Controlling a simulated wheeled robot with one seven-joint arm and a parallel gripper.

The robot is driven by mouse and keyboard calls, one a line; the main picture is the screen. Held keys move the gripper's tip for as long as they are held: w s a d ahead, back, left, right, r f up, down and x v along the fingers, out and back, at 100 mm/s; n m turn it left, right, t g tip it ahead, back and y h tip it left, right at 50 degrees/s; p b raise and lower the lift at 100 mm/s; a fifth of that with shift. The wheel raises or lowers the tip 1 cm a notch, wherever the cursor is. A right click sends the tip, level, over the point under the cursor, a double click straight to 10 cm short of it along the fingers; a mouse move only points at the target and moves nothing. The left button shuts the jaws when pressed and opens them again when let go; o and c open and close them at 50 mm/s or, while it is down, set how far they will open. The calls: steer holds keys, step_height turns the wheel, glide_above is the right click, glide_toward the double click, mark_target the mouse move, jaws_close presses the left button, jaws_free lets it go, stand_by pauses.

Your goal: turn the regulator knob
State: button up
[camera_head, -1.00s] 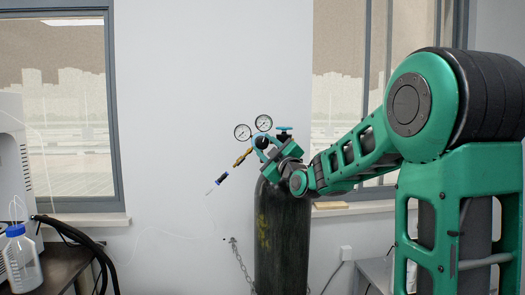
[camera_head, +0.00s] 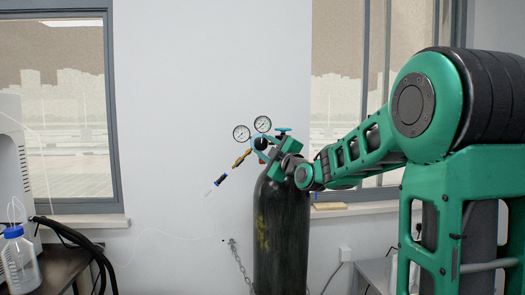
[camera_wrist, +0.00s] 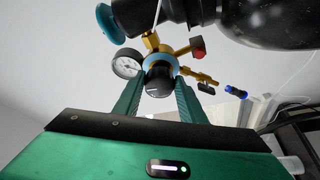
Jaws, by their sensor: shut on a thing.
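The regulator (camera_head: 262,144), with a blue body and brass parts, sits on top of a dark gas cylinder (camera_head: 281,235). Its black regulator knob (camera_wrist: 159,82) faces my gripper in the wrist view. My gripper (camera_wrist: 157,88) has one green finger on each side of the knob and is shut on it. In the head view my gripper (camera_head: 272,157) is at the regulator, just above the cylinder's shoulder, and its fingers are mostly hidden. Two round gauges (camera_head: 252,128) stand above the regulator. One gauge (camera_wrist: 127,64) shows left of the knob in the wrist view.
A blue valve handwheel (camera_head: 283,130) is close to my gripper. A brass outlet (camera_head: 241,158) with a thin hose extends to the left. A chain (camera_head: 238,259) hangs beside the cylinder. A blue-capped bottle (camera_head: 20,262) stands at the far left.

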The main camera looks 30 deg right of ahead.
steer(key=o, duration=1.1)
steer(key=shift+a+f, duration=0.15)
steer(key=shift+a, duration=0.05)
steer(key=shift+c, duration=0.2)
steer(key=shift+d, duration=0.1)
steer(key=shift+s, duration=0.35)
steer(key=s+f, duration=0.2)
steer(key=s, duration=0.7)
steer(key=shift+s+d, duration=0.15)
steer(key=shift+s, duration=0.2)
